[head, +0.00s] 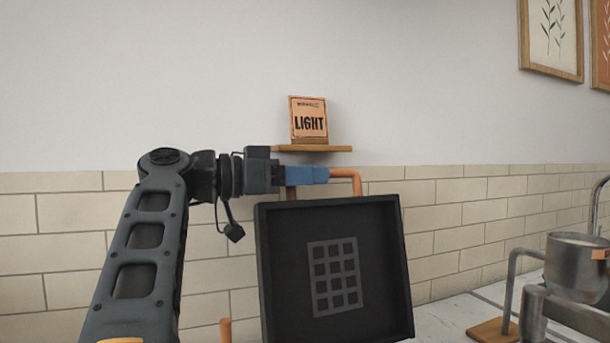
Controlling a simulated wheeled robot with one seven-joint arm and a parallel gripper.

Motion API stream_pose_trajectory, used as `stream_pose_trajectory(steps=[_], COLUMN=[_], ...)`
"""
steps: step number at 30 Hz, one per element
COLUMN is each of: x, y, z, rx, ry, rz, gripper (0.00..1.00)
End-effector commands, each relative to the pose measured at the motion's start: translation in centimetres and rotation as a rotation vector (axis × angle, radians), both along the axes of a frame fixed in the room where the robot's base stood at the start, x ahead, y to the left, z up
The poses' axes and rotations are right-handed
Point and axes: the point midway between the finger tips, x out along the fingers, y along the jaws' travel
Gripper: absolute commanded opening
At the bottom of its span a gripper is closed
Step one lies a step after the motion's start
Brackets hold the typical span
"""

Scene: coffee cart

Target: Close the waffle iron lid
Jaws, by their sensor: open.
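The waffle iron lid (383,265) is a dark square panel with a grey grid pattern on its face. It stands raised, close to upright and slightly tilted. A copper-coloured bar handle (352,176) shows along its top edge. My gripper (322,175), with blue fingers, reaches in from the left at the height of this handle and covers its left part. The gripper is open, with the fingers overlapping the handle in the picture; I cannot tell whether they touch it. The lower part of the waffle iron is out of view below the frame.
A small wooden shelf (340,149) with a "LIGHT" sign (309,120) is on the wall just above my gripper. A metal pot (575,268) and a bent metal pipe (511,285) stand on the counter (440,318) at right. A copper-coloured post (225,330) shows at the lower left.

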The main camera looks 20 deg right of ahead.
Motion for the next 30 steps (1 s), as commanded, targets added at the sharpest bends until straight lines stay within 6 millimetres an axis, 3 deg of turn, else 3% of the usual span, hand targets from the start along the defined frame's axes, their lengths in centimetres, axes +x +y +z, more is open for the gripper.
stream_pose_trajectory(steps=[5,18,30], x=[0.0,0.05,0.15], y=[0.01,0.04,0.05], z=[-0.01,0.0,0.06], rx=[0.0,-0.001,-0.003], ry=[0.0,0.0,-0.001], rz=[0.0,0.002,0.006], gripper=[0.4,0.0,0.0])
